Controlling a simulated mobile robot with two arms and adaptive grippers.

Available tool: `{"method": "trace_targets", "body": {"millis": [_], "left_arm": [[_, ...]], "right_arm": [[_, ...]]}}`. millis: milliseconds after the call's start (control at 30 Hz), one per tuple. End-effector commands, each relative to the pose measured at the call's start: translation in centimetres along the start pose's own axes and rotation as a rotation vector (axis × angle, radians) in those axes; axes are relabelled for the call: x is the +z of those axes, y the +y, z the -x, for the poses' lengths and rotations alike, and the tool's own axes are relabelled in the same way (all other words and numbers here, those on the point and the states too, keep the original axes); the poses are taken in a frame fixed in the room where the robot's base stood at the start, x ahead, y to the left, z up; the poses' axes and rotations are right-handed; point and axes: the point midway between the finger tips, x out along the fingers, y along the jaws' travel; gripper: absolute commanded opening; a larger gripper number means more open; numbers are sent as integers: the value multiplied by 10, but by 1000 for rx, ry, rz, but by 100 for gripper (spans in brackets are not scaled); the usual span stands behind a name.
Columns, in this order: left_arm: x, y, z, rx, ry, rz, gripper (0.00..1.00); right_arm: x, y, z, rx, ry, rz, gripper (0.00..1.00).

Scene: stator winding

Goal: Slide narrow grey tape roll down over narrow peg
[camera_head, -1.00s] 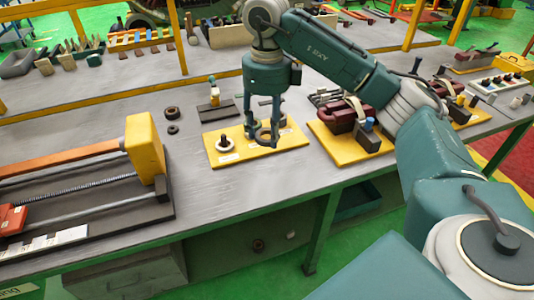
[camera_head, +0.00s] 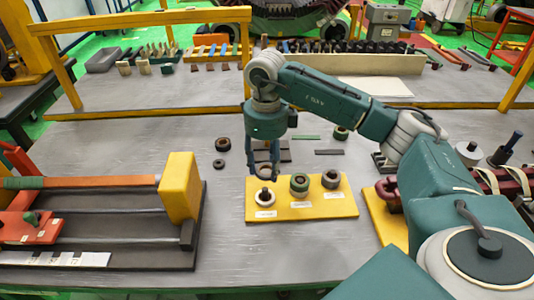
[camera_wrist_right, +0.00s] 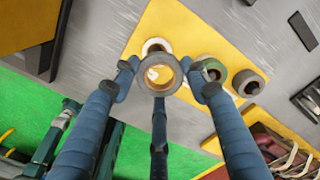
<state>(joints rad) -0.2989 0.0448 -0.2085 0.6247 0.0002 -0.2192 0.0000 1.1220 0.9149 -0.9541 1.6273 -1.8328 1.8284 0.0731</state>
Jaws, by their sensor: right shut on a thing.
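My right gripper (camera_head: 262,172) points down above the left end of the yellow board (camera_head: 340,208). In the right wrist view its fingers (camera_wrist_right: 160,76) are shut on a grey-tan tape roll (camera_wrist_right: 159,88), with its hole facing the camera. A white roll (camera_head: 265,203) sits around a dark peg at the board's left, just below the gripper. It also shows partly behind the held roll in the wrist view (camera_wrist_right: 154,44). Labels are unreadable. My left gripper is out of view.
A winding fixture with a yellow block (camera_head: 180,187) stands left of the board. A second yellow board (camera_head: 386,222) with dark red parts is at right, under my arm. Grey table is bare in front.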

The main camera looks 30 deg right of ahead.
Motion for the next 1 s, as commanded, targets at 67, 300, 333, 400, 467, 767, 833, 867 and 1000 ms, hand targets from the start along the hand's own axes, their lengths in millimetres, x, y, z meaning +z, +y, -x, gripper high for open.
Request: {"method": "trace_targets", "body": {"millis": [67, 300, 333, 400, 467, 767, 833, 867, 1000], "left_arm": [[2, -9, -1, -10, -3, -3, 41], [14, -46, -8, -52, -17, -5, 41], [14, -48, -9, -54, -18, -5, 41], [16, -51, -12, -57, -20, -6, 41], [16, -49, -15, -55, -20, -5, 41], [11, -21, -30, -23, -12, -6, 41], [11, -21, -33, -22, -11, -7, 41], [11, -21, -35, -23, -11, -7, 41], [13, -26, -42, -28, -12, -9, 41]], "right_arm": [[0, 0, -3, 0, 0, 1, 22], [0, 0, -14, 0, 0, 1, 22], [0, 0, -16, 0, 0, 1, 22], [0, 0, -20, 0, 0, 0, 22], [0, 0, -25, -1, 0, 0, 22], [0, 0, -46, -1, 1, 0, 22], [0, 0, -51, -1, 1, 0, 22], [0, 0, -53, -1, 1, 0, 22], [0, 0, -63, -1, 0, 0, 22]]}}
